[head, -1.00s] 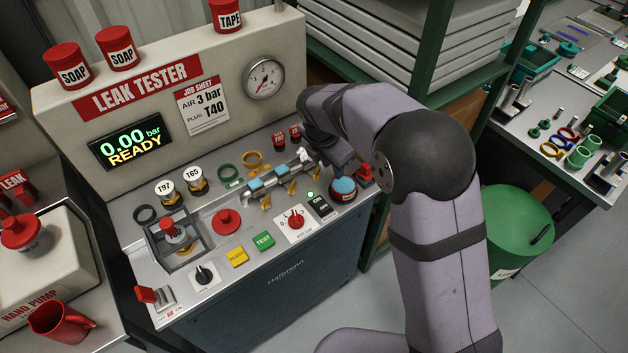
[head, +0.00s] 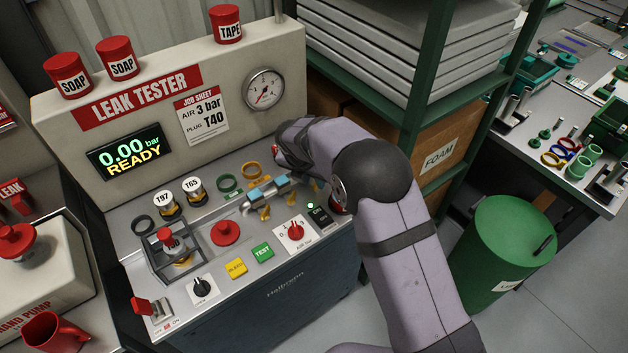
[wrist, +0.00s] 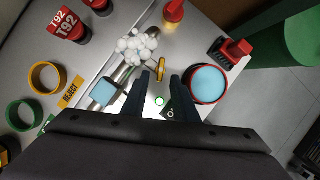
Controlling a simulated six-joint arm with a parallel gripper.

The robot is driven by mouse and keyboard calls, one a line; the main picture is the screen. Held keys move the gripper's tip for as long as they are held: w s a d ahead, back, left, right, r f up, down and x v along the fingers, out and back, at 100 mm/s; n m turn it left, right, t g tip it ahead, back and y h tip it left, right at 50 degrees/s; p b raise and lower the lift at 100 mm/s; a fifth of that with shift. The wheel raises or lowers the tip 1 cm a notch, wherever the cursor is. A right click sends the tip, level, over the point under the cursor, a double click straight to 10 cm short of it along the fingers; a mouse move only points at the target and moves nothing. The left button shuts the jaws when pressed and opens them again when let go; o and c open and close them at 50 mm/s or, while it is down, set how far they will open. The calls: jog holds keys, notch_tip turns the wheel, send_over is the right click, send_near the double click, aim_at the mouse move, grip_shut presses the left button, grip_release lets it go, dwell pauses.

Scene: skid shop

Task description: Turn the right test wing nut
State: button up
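The right test wing nut is a small brass-yellow piece on the bench panel. In the wrist view the wing nut (wrist: 161,70) stands just ahead of my gripper (wrist: 160,84). My gripper is open, with a clear gap between its two dark fingers. The nut lies in line with that gap, near the left finger's tip; I cannot tell whether they touch.
A cluster of white balls (wrist: 137,47) sits just left of the nut. A blue block (wrist: 106,93) is left of my fingers. A red-rimmed round blue pad (wrist: 208,84) is close on the right.

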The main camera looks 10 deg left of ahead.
jog(key=shift+x, duration=1.1)
grip_shut()
jog(key=shift+m, duration=0.3)
jog(key=m, duration=0.1)
jog(key=m+h, duration=0.1)
jog(key=m, duration=0.1)
jog(key=m+p, duration=0.1)
jog(key=shift+w+a+m+g+h, duration=0.2)
jog(key=shift+a+m+g+h, duration=0.1)
jog(key=shift+a+g+h, duration=0.1)
jog(key=shift+w+a+m+g+h, duration=0.15)
jog(key=shift+m+g, duration=0.1)
jog(key=shift+m, duration=0.55)
jog(key=shift+w+d+m+g+h, duration=0.15)
jog(key=shift+m+g, duration=0.1)
jog(key=shift+m, duration=0.55)
jog(key=shift+a+m, duration=0.15)
jog(key=shift+m, duration=0.25)
jog(key=shift+s, duration=0.1)
